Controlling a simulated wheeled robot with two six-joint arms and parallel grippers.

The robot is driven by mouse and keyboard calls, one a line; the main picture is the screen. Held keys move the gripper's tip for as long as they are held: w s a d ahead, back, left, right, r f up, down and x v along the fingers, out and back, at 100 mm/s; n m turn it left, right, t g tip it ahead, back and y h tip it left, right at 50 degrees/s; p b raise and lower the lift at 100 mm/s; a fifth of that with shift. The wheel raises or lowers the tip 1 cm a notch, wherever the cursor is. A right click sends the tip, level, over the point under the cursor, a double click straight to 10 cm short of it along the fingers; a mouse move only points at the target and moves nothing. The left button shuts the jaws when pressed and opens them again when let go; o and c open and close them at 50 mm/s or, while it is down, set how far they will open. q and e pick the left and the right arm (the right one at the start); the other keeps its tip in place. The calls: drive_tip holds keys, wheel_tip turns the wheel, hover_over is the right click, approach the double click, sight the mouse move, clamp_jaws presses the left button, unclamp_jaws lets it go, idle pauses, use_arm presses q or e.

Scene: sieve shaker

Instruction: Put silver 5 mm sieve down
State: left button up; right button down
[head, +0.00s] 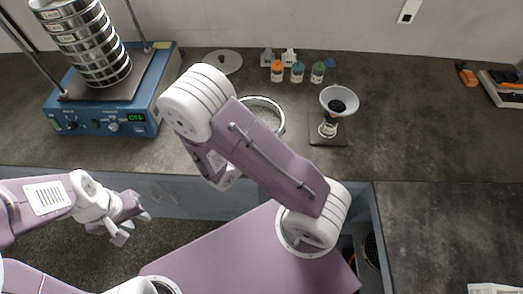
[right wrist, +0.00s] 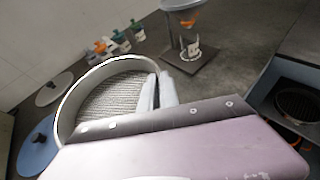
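The silver sieve (head: 277,103), a round metal ring, is partly hidden behind my right arm in the head view. In the right wrist view the sieve (right wrist: 68,112) shows its rim and grey mesh. My right gripper (right wrist: 157,82) has its two pale fingers close together on either side of the sieve's near right wall, shut on it. I cannot tell whether the sieve touches the bench. My left gripper (head: 130,227) is open and empty, low at the left in front of the bench.
A blue shaker (head: 130,112) reading OFF carries a sieve stack (head: 95,45) at the left. A pale disc (head: 223,61) and several small jars (head: 297,72) stand behind the sieve. A funnel stand (head: 328,130) is to its right.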

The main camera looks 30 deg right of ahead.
drive_tip(key=w+a+f, duration=0.1)
drive_tip(key=w+a, duration=0.1)
drive_tip(key=w, duration=0.1)
drive_tip(key=shift+a+f, duration=0.3)
drive_tip(key=shift+f, duration=0.1)
wheel_tip(320, 180, down, 4)
drive_tip(key=shift+s+d+r, duration=0.1)
drive_tip(key=shift+s+r, duration=0.05)
drive_tip(key=shift+r, duration=0.1)
drive_tip(key=shift+f, duration=0.3)
drive_tip(key=shift+f, duration=0.2)
drive_tip(key=c, duration=1.6)
unclamp_jaws()
drive_tip(key=shift+r, duration=0.1)
